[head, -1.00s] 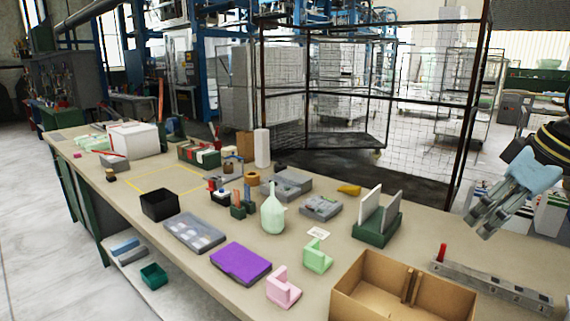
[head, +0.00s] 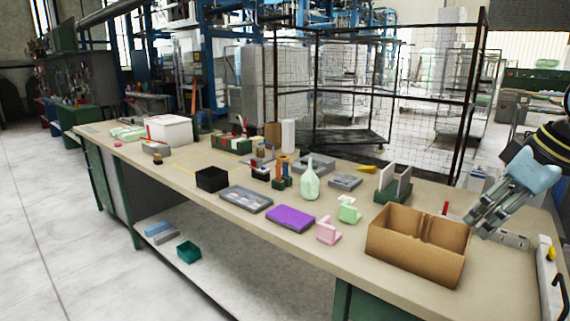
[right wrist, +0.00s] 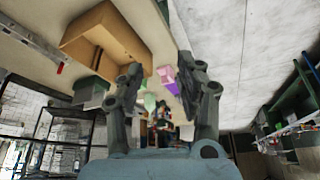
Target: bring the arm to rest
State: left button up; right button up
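My right gripper (head: 476,224) is raised at the right side in the head view, above the right end of the workbench (head: 345,250). In the right wrist view its two fingers (right wrist: 160,78) stand apart with nothing held between them. The bench, a cardboard box and small foam pieces show beyond them. My left gripper is not in view.
An open cardboard box (head: 415,262) stands just left of the gripper. Pink (head: 328,231) and green (head: 348,210) foam pieces, a purple slab (head: 290,218) and a pale bottle (head: 309,181) stand further left. A wire cage (head: 385,90) stands behind. The left floor is clear.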

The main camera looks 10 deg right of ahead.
jog(key=s+a+f+m+g+b, duration=0.15)
jog(key=s+f+b, duration=0.25)
jog(key=f, duration=1.1)
jog(key=s+f+m+b, duration=0.2)
jog(key=s+f+b, duration=0.2)
jog(key=f, duration=1.1)
jog(key=s+a+f+m+g+b, duration=0.1)
jog(key=s+f+m+b, duration=0.2)
jog(key=f, duration=1.3)
pick_arm(q)
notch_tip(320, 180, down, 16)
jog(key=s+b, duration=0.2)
jog(key=b, duration=0.3)
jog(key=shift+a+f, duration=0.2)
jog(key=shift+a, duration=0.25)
pick_arm(e)
jog(key=s+a+f+n+h, duration=0.1)
jog(key=s+a+f, duration=0.3)
jog(key=s+f, duration=0.9)
jog(key=s+a+f+n+g+h, duration=0.1)
jog(key=s+a+f+n, duration=0.2)
jog(key=s+f, duration=0.9)
jog(key=s+a, duration=0.1)
jog(key=s, duration=0.4)
jog(key=shift+a+f, duration=0.35)
